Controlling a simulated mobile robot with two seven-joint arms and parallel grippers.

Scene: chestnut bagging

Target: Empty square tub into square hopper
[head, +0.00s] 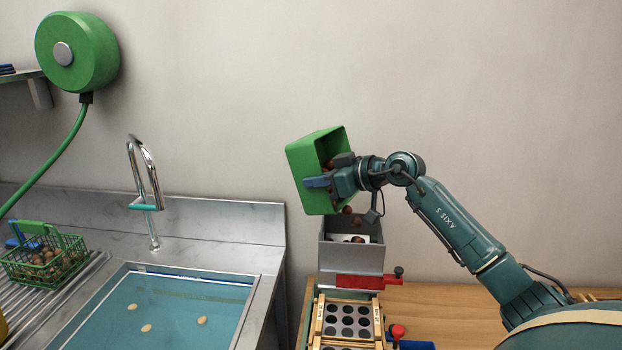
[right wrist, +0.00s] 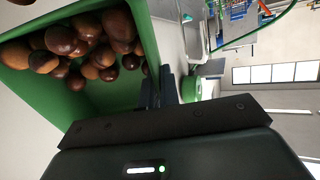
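The green square tub (head: 312,172) is held tilted on its side above the grey square hopper (head: 352,254). My right gripper (head: 318,183) is shut on the tub's wall. Brown chestnuts (head: 357,221) are falling from the tub toward the hopper, and a few show inside the hopper. In the right wrist view the tub (right wrist: 150,40) still holds several chestnuts (right wrist: 82,45) heaped toward its opening. My left gripper is not seen in the head view.
At left are a water-filled sink (head: 170,305), a tap (head: 145,180) and a green basket of chestnuts (head: 45,262).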

